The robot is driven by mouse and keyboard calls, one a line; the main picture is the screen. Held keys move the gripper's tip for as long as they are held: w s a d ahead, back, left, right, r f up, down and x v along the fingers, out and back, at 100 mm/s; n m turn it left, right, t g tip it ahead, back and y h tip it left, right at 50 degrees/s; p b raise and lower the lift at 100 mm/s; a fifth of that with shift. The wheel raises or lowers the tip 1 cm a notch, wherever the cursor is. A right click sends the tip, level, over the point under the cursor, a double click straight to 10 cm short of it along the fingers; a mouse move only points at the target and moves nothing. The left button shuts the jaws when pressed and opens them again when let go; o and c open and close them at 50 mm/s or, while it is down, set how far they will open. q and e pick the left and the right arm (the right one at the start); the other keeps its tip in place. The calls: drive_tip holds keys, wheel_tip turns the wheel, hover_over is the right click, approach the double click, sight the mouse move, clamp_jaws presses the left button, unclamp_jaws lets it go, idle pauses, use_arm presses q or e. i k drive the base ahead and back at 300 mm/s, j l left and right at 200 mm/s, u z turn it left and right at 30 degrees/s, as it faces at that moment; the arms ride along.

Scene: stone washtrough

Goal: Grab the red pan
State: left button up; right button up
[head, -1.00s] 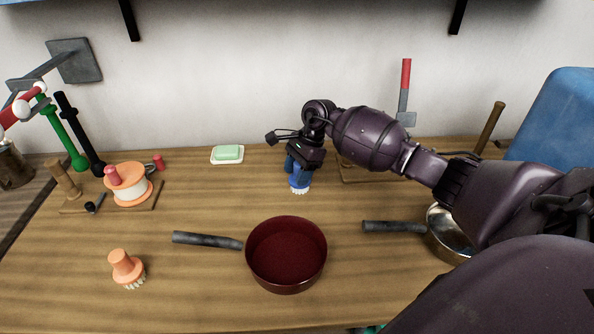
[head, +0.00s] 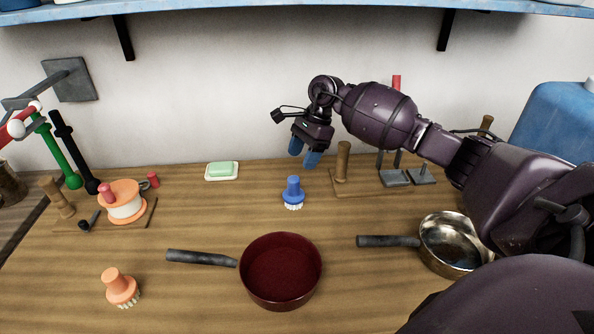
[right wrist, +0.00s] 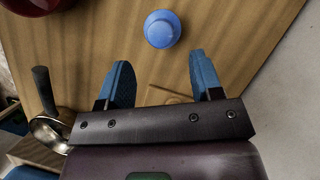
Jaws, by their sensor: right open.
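The red pan (head: 281,271) stands upright on the wooden counter, near the front middle in the head view. Its dark handle (head: 201,258) points left. A piece of the pan shows at the top left edge of the right wrist view (right wrist: 30,5). My right gripper (head: 304,158) is open and empty, raised above the back of the counter, behind the blue brush (head: 293,192) and well apart from the pan. In the right wrist view its two blue fingers (right wrist: 158,85) are spread, with the brush beyond them. My left gripper is not in view.
A metal pan (head: 452,244) stands to the right, partly behind my arm. An orange brush (head: 121,287) is at front left, and green soap (head: 222,169) on a dish at the back. Wooden stands hold items at left and back right. A blue shelf (head: 300,8) hangs above.

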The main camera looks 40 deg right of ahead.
sight(281, 272)
drive_tip(key=k+j, duration=0.85)
